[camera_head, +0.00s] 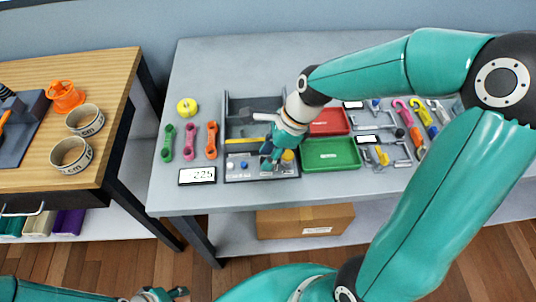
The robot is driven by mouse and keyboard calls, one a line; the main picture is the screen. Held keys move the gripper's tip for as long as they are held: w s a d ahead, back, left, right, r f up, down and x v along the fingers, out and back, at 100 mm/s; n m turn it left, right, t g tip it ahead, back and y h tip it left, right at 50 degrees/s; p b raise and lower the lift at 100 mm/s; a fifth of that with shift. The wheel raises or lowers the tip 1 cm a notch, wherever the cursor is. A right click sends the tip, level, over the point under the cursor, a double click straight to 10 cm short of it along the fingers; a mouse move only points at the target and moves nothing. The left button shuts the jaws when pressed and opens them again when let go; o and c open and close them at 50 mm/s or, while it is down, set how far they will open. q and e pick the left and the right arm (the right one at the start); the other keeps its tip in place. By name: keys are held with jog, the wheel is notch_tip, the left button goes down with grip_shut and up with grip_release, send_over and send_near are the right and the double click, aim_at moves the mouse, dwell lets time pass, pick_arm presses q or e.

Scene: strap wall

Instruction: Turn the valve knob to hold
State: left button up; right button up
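A grey panel (237,176) with small knobs lies at the front of the grey table. A blue knob (244,165) sits on its left part and a yellow knob (288,156) on its right part. I cannot tell which one is the valve knob, and its marked positions are too small to read. My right gripper (271,160) points down over the panel's middle, left of the yellow knob, and hides part of the panel. Whether it touches anything or is open is unclear. My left gripper (178,293) is low at the bottom left, away from the table.
A grey compartment tray (232,130) adjoins the panel. A display reading about 225 (197,176) lies left. Red (330,122) and green (331,154) trays lie right. A wooden bench (110,70) stands further left.

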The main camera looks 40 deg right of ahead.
jog(key=shift+a+f, duration=0.15)
jog(key=shift+f, duration=0.25)
grip_shut()
